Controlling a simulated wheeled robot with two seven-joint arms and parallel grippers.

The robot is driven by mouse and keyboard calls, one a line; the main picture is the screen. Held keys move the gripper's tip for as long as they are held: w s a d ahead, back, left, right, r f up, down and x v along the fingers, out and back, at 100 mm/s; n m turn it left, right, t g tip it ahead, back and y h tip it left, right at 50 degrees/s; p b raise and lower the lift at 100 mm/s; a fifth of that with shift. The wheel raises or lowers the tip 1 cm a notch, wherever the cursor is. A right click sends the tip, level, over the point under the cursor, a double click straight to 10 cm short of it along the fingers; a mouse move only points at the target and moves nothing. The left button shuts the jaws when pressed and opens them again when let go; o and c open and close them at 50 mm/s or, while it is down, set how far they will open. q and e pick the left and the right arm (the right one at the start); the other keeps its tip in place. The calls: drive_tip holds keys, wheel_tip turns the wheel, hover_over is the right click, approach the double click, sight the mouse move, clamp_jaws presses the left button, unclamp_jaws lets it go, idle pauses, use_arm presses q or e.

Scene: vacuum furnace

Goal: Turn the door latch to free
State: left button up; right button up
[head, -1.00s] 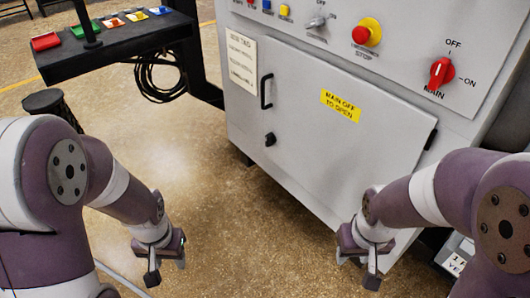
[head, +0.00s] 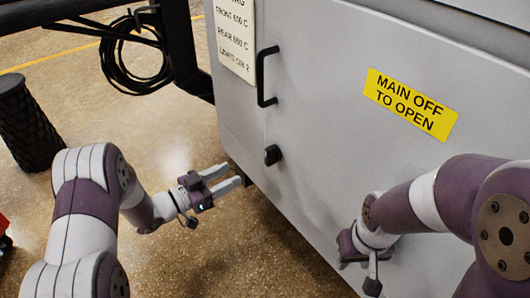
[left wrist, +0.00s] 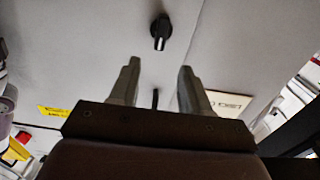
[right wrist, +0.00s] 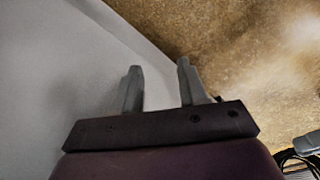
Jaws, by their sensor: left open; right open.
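The door latch (head: 272,155) is a small black knob on the grey furnace door (head: 330,130), below the black door handle (head: 264,76). The latch also shows in the left wrist view (left wrist: 160,32), ahead of and between the fingertips, with a pale mark on it. My left gripper (head: 228,177) is open and empty, left of the latch and slightly lower in the head view, apart from it. My right gripper (right wrist: 157,75) is open and empty near the grey cabinet surface; in the head view its fingers are partly hidden.
A yellow "MAIN OFF TO OPEN" label (head: 410,103) is on the door. A white sign (head: 235,38) is at the cabinet's left edge. Black cables (head: 135,55) hang at upper left, and a dark ribbed stool-like object (head: 28,122) stands at far left. Floor between is clear.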

sight(266, 157)
use_arm(q)
drive_tip(key=b+x, duration=0.1)
drive_tip(key=x, duration=0.2)
drive_tip(key=b+x, duration=0.2)
drive_tip(key=x, duration=0.2)
drive_tip(key=b+x, duration=0.1)
drive_tip(key=x, duration=0.3)
drive_tip(key=shift+w+f+b, duration=0.1)
drive_tip(key=shift+f+b, duration=0.2)
drive_tip(key=shift+w+d+r, duration=0.2)
drive_tip(key=shift+w+d, duration=0.15)
drive_tip(key=shift+d, duration=0.2)
clamp_jaws()
